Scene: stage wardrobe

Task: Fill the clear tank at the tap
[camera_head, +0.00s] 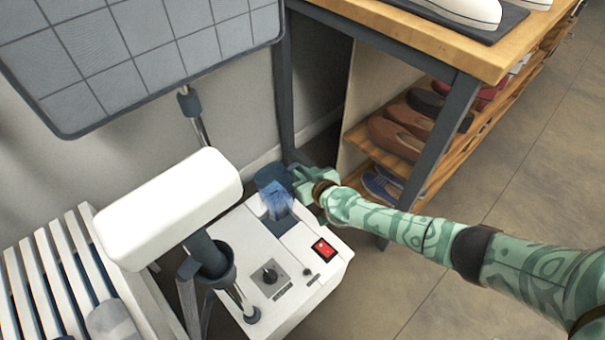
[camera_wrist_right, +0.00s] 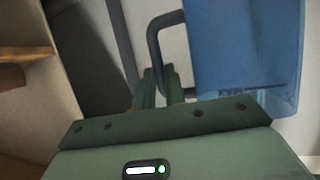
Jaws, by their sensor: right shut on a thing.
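The clear tank (camera_head: 273,198), tinted blue, is at the back end of a white machine base (camera_head: 245,238), by a dark recess in its top. I cannot tell if it sits fully in the recess. My right gripper (camera_head: 303,181) is at the tank's right side. In the right wrist view the tank (camera_wrist_right: 245,50) fills the upper right, and its dark loop handle (camera_wrist_right: 154,45) runs down between the fingers (camera_wrist_right: 160,90), which are shut on it. What is inside the tank is unclear. No tap is in view. My left gripper is not in view.
The base has a red switch (camera_head: 323,250) and a knob (camera_head: 269,274). A white padded bar (camera_head: 170,208) and a gridded board (camera_head: 140,55) stand over it. A wooden-topped shelf unit (camera_head: 450,45) with shoes is right of it. A slatted bench (camera_head: 60,275) is left. Floor at right is clear.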

